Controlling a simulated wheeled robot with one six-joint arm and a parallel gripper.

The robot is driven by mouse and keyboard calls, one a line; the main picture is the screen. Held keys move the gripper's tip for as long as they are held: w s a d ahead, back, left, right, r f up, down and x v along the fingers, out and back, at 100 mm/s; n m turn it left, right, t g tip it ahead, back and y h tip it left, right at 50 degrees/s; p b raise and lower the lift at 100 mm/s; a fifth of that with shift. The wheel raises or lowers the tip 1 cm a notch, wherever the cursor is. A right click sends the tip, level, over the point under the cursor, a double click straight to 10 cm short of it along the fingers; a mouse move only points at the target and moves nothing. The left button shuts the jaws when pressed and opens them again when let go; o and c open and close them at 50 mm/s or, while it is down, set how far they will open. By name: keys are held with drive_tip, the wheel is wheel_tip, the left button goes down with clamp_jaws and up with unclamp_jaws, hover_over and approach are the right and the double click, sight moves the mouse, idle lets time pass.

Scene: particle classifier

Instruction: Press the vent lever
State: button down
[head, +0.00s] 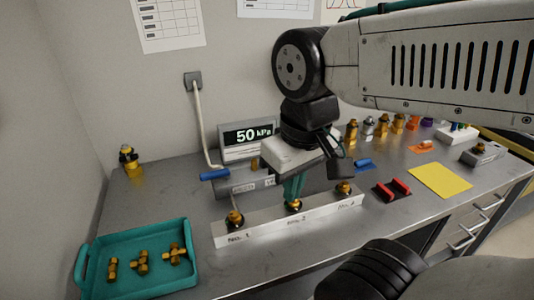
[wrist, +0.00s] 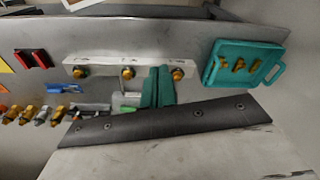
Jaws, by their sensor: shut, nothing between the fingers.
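A grey gauge box (head: 250,143) reading 50 kPa stands at the back of the bench, with a low grey valve body in front. A blue handle (head: 213,175) sticks out at the left of this body, and a blue piece (head: 363,163) shows at its right. The labels are too small to read surely, so I cannot tell which is the vent lever. My gripper (head: 292,200) has its teal fingers shut, pointing down in front of the body near the middle of the white block (head: 265,222). The fingers also show in the wrist view (wrist: 158,70). My wrist hides part of the body.
The white block carries three brass fittings, marked No. 1 to No. 3. A teal tray (head: 190,278) with brass fittings sits front left. Red pieces (head: 392,190), a yellow sheet (head: 440,182) and several small fittings lie to the right. The back left bench is mostly clear.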

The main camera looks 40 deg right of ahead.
drive_tip(key=w+d+f+m+t, duration=0.15)
drive_tip(key=w+d, duration=0.45)
drive_tip(key=w, duration=0.7)
drive_tip(key=w+d+f+m, duration=0.15)
drive_tip(key=w+d, duration=0.35)
drive_tip(key=w, duration=0.8)
drive_tip(key=w+d+f+h, duration=0.1)
drive_tip(key=w+d+f, duration=0.6)
drive_tip(key=w+d, duration=0.1)
drive_tip(key=shift+w+t, duration=0.35)
drive_tip(key=shift+a+f, duration=0.1)
drive_tip(key=shift+f, duration=0.1)
drive_tip(key=x, duration=0.3)
drive_tip(key=s+x, duration=0.1)
drive_tip(key=x, duration=0.5)
drive_tip(key=shift+s+a+f, duration=0.25)
drive_tip(key=shift+s+f, duration=0.05)
drive_tip(key=shift+s, duration=0.15)
drive_tip(key=shift+s+a, duration=0.25)
drive_tip(key=shift+s, duration=0.55)
drive_tip(key=shift+a, duration=0.1)
